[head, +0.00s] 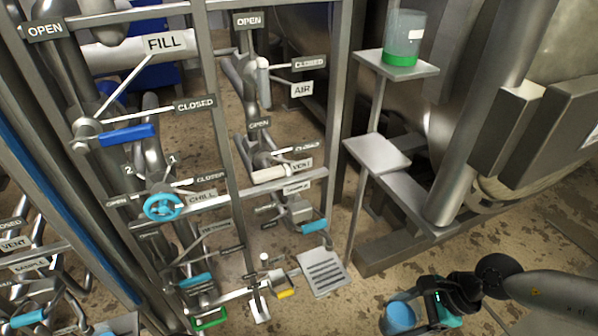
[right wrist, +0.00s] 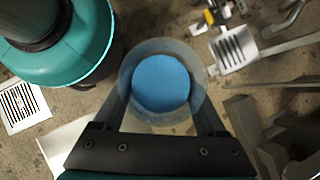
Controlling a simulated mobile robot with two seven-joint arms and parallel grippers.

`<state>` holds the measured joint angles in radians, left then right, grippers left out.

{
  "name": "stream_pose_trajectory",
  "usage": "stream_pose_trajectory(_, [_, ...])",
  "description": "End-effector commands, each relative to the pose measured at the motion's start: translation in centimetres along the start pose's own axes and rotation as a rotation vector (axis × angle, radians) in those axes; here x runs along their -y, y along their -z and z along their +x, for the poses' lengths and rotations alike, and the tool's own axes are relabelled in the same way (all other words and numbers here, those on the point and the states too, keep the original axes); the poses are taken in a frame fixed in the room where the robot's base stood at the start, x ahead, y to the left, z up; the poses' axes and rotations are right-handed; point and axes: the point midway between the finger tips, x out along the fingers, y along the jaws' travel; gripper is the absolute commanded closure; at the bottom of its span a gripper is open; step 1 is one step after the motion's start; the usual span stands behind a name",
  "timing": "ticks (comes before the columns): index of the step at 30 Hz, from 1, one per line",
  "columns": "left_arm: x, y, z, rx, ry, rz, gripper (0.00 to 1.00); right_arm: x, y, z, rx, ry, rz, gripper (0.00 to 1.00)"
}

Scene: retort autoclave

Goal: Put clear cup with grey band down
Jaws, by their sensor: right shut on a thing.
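A clear cup with blue contents (head: 400,315) is in my right gripper (head: 420,312) at the bottom right of the head view, over the floor area. In the right wrist view the same cup (right wrist: 161,83) sits between the two fingers, seen from above with its round opening facing the camera. Its wall looks greyish; I cannot make out a separate band. My right gripper is shut on it. My left gripper is not in view.
A clear cup with a green band (head: 404,55) stands on the upper small shelf (head: 375,60). The lower small shelf (head: 377,152) is empty. A slotted drain plate (head: 325,272) lies left of the held cup. Valve pipework with handles and a turquoise wheel (head: 164,206) fills the left.

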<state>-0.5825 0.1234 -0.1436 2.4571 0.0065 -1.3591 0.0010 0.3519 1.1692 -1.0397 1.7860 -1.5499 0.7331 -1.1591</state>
Motion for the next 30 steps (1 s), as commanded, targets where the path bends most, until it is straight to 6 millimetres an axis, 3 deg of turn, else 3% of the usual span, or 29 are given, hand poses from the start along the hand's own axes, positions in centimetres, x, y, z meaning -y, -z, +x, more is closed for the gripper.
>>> stream_pose_trajectory(26, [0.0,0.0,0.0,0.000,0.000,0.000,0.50,6.2,-18.3,-18.4,0.003,-0.561,-0.896,0.96])
stream_pose_trajectory(30, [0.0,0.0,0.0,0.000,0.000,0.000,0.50,6.7,-19.7,-20.2,-0.003,-0.622,-0.979,0.96])
